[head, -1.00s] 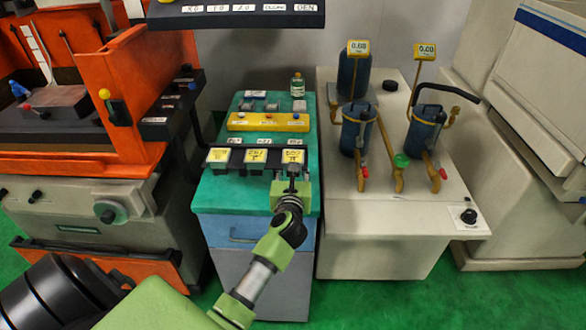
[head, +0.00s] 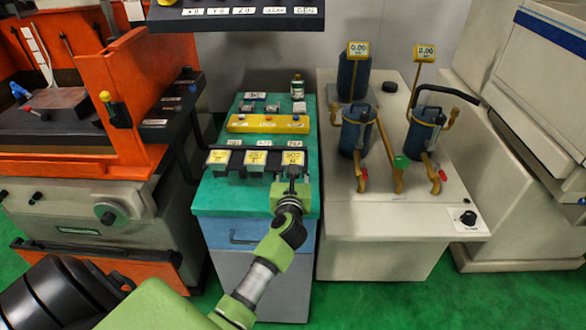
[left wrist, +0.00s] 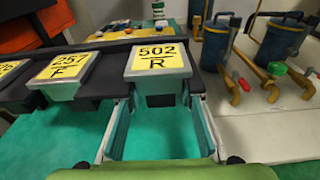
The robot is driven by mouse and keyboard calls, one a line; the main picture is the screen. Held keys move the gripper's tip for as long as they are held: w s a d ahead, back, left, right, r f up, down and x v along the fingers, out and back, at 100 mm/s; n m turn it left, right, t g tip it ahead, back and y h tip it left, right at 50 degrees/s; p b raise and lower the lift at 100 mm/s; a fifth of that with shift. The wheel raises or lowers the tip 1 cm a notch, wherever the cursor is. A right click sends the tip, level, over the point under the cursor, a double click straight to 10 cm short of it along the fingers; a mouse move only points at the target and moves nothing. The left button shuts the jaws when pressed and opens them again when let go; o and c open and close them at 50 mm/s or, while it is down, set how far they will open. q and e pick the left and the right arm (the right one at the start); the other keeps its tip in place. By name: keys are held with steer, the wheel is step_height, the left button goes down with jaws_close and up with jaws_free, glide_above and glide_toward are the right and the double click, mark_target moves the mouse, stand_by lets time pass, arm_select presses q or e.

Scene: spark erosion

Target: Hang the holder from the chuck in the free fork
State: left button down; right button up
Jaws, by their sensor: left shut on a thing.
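The holder labelled 502 R (left wrist: 157,60) is at the right end of the black rack on the green cart, level with its neighbours. It also shows in the head view (head: 292,158). My left gripper (left wrist: 158,100) is shut on this holder from the front, its two fingers on either side of the lower body. It also shows in the head view (head: 291,179). The fork under this holder is largely hidden, so I cannot tell how fully it is seated. Holder 257 F (left wrist: 68,68) hangs to its left. I cannot make out the chuck. My right gripper is not in view.
Another labelled holder (head: 218,157) hangs at the rack's left end. Behind the rack are a yellow bar (head: 268,124) and a small bottle (head: 297,87). The orange machine (head: 140,90) stands left, and a pale bench with blue canisters (head: 357,130) right.

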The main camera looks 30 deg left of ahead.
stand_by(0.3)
arm_select(q)
steer(key=c, duration=1.4)
jaws_free()
steer(key=o, duration=0.4)
steer(key=shift+f, duration=0.15)
steer(key=shift+f+p+v, duration=0.2)
steer(key=shift+p+v, duration=0.05)
steer(key=shift+v, duration=1)
steer(key=shift+f+p+v, duration=0.2)
steer(key=shift+p+v, duration=0.05)
steer(key=shift+v, duration=1.05)
steer(key=shift+f+v, duration=0.2)
steer(key=shift+v, duration=1.05)
steer(key=shift+f+v, duration=0.2)
steer(key=shift+v, duration=1.05)
